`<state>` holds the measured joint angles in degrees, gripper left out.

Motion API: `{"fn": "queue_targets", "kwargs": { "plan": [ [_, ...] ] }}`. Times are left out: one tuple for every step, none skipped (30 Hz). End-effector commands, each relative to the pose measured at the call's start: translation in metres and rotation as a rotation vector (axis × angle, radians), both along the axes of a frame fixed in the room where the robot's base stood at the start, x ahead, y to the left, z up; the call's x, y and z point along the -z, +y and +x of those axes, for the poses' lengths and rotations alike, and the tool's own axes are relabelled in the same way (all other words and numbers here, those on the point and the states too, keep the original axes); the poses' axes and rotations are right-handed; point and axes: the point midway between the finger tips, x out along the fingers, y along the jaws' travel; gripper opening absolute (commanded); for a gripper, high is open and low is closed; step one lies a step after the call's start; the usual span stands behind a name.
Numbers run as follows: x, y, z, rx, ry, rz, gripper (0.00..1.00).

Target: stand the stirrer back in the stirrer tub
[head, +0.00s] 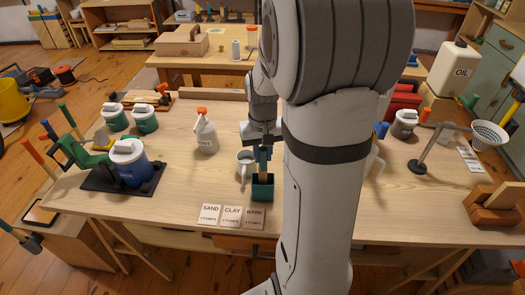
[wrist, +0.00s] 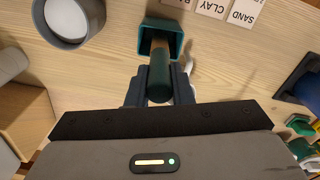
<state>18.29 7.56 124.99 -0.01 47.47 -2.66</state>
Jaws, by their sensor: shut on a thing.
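The stirrer tub (head: 263,191) is a small teal square tub standing upright near the table's front edge; in the wrist view its open mouth (wrist: 178,27) shows. The stirrer has a dark green handle (wrist: 159,78) and a wooden lower part (head: 263,170). My gripper (head: 263,147) is shut on the handle, above the tub, and the fingers sit on either side of it in the wrist view (wrist: 160,88). The stirrer is about upright, its wooden part at the tub's mouth. How deep its lower end reaches is hidden.
A white mug (head: 244,160) stands close behind the tub, to its left. Cards reading SAND, CLAY and BARK (head: 232,215) lie in front left. A white jug with an orange cap (head: 205,135) stands further back. My arm hides the table right of the tub.

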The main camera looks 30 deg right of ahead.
Motion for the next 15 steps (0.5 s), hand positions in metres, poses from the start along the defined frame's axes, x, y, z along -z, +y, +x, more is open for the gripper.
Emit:
{"fn": "queue_targets", "kwargs": {
  "plan": [
    [0.0035,0.0,0.0,0.0,0.0,0.0,0.0],
    [0.0039,0.0,0.0,0.0,0.0,0.0,0.0],
    [0.0042,0.0,0.0,0.0,0.0,0.0,0.0],
    [0.0042,0.0001,0.0001,0.0,0.0,0.0,0.0],
    [0.0041,0.0001,0.0001,0.0,0.0,0.0,0.0],
    [0.0039,0.0001,0.0001,0.0,-0.001,0.0,0.0],
    [0.0037,0.0001,0.0001,0.0,-0.001,0.0,0.0],
    [0.0036,0.0001,0.0001,0.0,-0.001,0.0,0.0],
    [0.0036,0.0001,0.0001,0.0,-0.001,0.0,0.0],
    [0.0036,0.0001,0.0001,0.0,-0.001,0.0,0.0],
    [0.0036,0.0001,0.0001,0.0,-0.001,0.0,0.22],
    [0.0036,0.0001,0.0001,0.0,-0.001,0.0,0.25],
    [0.0035,0.0002,0.0001,0.0,-0.001,0.0,0.27],
    [0.0035,0.0001,0.0002,0.0,-0.001,0.0,0.3],
    [0.0035,0.0001,0.0002,0.0,-0.001,0.0,0.33]
  ]
}}
